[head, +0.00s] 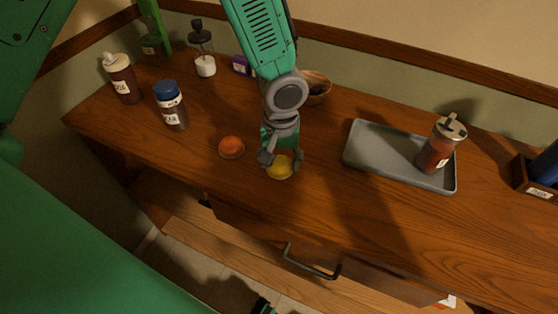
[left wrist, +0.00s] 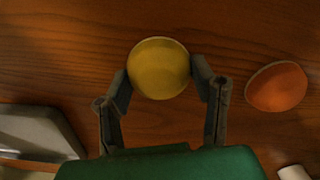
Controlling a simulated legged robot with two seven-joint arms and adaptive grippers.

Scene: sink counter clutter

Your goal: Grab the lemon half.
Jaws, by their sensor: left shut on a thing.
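The yellow lemon half (head: 279,168) is near the front edge of the wooden counter, in the middle of the head view. My left gripper (head: 281,160) reaches down over it and is shut on it. In the left wrist view the lemon half (left wrist: 159,68) shows as a round yellow shape between the two fingers of the left gripper (left wrist: 160,82), with a finger against each side. I cannot tell whether it is lifted off the counter.
An orange-red fruit half (head: 231,147) lies just left of the lemon half. A grey tray (head: 365,170) with a brown jar (head: 440,144) stands to the right. A wooden bowl (head: 317,88) sits behind my left gripper. Several bottles, including a blue-capped one (head: 171,105), stand at the left.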

